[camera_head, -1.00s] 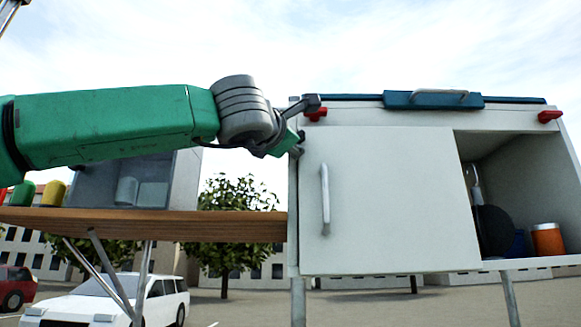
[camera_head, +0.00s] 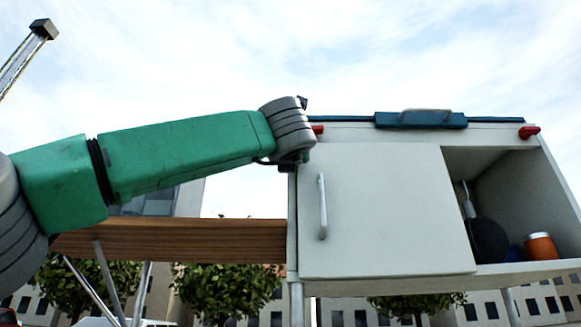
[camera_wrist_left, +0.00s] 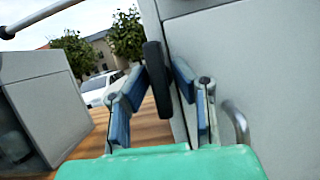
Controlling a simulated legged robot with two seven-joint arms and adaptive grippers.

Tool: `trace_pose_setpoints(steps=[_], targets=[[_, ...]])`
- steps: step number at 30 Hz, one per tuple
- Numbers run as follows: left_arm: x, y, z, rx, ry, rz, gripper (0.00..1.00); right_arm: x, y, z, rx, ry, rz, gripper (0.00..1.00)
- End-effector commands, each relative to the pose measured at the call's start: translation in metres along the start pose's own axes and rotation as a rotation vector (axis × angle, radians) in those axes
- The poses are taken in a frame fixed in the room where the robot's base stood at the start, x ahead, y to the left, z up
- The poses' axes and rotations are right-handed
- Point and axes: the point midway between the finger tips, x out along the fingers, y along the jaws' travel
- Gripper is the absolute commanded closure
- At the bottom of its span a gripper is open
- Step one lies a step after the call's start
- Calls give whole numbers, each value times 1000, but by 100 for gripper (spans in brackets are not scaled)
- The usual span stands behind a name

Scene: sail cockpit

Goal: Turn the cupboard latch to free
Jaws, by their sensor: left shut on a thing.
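The white cupboard (camera_head: 385,210) has a closed front door with a pale upright handle (camera_head: 322,206). My left gripper (camera_wrist_left: 158,74) is at the cupboard's left edge, its two blue-padded fingers on either side of a dark oblong bar (camera_wrist_left: 155,80), which looks like the latch. The bar stands nearly upright in the left wrist view, tilted a little. In the head view my grey wrist hides most of the gripper and the bar. My right gripper is not in view.
The cupboard's right part is open, holding an orange jar (camera_head: 541,246) and a dark round pan (camera_head: 488,240). A blue lid (camera_head: 420,120) and red pieces (camera_head: 529,132) sit along the top. A wooden counter (camera_head: 180,240) adjoins the left side.

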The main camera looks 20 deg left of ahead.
Motion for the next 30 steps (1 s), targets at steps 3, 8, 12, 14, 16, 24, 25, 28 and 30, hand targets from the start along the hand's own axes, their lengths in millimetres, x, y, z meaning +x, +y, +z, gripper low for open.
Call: trace_pose_setpoints(steps=[3,8,12,14,16,24,25,28,30], targets=[[0,-3,-3,-35,4,12,100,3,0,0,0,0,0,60],[0,-2,-2,-63,4,23,100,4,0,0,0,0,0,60],[0,-2,-2,-72,3,26,100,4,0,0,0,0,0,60],[0,-2,-2,-73,3,27,100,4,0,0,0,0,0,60],[0,-2,-1,-72,3,27,100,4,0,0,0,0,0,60],[0,-1,-1,-72,2,27,67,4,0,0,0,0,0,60],[0,-1,0,-72,1,28,67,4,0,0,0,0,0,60],[0,-1,0,-72,1,28,67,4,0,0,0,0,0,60],[0,0,0,-72,0,28,67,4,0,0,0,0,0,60]])
